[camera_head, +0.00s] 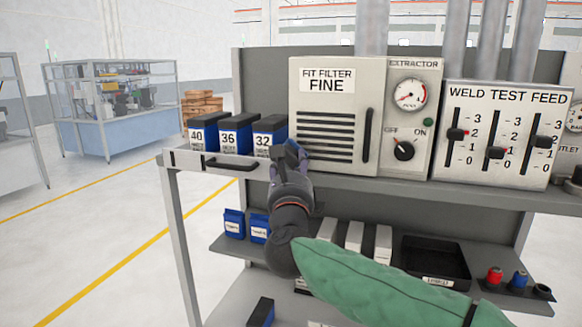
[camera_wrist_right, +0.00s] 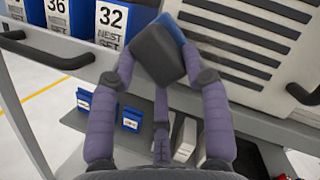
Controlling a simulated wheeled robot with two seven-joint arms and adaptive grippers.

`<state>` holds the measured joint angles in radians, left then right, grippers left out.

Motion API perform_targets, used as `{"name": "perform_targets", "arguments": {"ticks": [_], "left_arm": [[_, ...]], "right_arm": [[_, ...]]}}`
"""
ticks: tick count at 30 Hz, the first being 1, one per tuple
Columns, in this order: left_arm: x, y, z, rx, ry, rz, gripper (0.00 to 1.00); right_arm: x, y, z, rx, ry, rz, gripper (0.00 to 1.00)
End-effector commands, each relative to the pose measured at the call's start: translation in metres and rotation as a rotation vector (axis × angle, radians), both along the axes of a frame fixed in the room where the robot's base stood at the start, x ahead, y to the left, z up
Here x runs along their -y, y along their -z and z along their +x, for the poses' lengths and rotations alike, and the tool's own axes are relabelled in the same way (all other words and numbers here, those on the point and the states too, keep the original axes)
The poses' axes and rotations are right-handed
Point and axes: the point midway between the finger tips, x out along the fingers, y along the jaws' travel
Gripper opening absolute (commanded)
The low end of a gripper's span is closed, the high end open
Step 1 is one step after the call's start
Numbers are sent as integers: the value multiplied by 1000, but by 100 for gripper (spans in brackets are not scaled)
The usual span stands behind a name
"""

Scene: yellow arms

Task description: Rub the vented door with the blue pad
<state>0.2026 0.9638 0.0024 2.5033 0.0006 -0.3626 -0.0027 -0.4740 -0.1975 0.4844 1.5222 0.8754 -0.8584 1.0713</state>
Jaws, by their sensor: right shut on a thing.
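The vented door (camera_head: 345,95) is a pale panel with dark slots, a black handle on its right and a "FIT FILTER FINE" label. It also shows in the right wrist view (camera_wrist_right: 222,56). My right gripper (camera_head: 290,160) is at the door's lower left corner. It is shut on the blue pad (camera_wrist_right: 160,54), a dark grey block with a blue layer on the door side. The pad overlaps the door's lower left edge and slots in the wrist view; I cannot tell whether it touches. In the head view the gripper mostly hides the pad. My left gripper is out of view.
Blue-and-white boxes marked 40, 36 and 32 (camera_head: 236,137) stand just left of the door. The extractor panel (camera_head: 405,120) and weld test feed panel (camera_head: 505,130) are to the right. A lower shelf holds blue boxes and a black tray (camera_head: 435,262).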

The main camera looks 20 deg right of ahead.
Motion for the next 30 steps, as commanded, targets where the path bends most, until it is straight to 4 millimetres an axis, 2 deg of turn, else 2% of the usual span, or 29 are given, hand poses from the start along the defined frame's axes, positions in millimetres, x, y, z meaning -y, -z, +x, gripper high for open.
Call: {"name": "perform_targets", "arguments": {"ticks": [30], "left_arm": [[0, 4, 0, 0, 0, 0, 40]], "right_arm": [[9, 0, 12, 1, 0, 1, 21]]}}
